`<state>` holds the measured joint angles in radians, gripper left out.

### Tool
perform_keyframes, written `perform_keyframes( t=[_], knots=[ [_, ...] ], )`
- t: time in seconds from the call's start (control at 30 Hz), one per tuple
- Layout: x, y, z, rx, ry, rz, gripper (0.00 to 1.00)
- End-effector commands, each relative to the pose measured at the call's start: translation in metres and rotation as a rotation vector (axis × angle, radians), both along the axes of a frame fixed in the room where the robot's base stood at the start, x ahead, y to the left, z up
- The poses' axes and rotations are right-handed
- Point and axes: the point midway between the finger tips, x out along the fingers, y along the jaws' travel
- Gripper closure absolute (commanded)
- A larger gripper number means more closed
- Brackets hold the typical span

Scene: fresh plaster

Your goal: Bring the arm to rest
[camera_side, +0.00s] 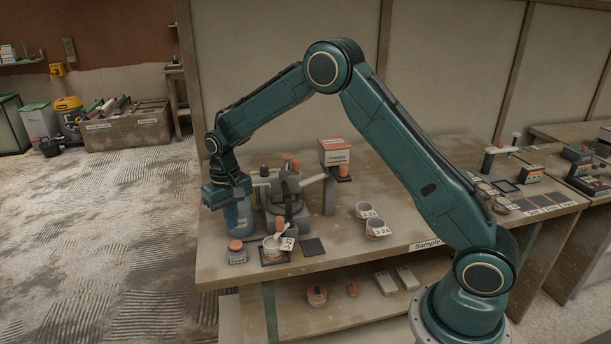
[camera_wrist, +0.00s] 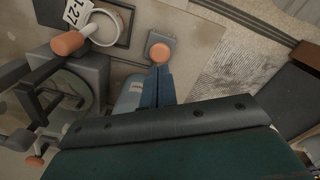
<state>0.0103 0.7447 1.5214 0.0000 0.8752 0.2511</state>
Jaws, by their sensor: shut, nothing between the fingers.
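My arm is raised and bent, with its wrist hanging over the left end of the workbench (camera_side: 350,262). My gripper (camera_side: 227,207) points down over the bench's left edge, at the blue labelled bottle (camera_side: 243,222). In the wrist view my gripper (camera_wrist: 160,76) shows as two blue fingers pressed together, with nothing between them. The pale blue bottle (camera_wrist: 130,95) shows just left of the fingers. Whether they touch it I cannot tell.
A white cup tagged J-27 (camera_side: 272,253) sits on a dark pad, with a grey bench device (camera_side: 288,200) behind it. Two tagged cups (camera_side: 371,218) stand farther right, and a powder box (camera_side: 334,151) behind. Open floor (camera_side: 110,230) lies left of the bench.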

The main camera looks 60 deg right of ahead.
Motion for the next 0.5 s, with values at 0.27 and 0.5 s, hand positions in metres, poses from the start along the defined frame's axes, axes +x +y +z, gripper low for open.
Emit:
perform_keyframes(
  t=[0.27,0.5],
  knots=[
    [0.000,0.000,0.019,0.000,-0.001,0.000,1.00],
    [0.000,0.000,0.024,0.000,0.000,0.000,1.00]
  ],
)
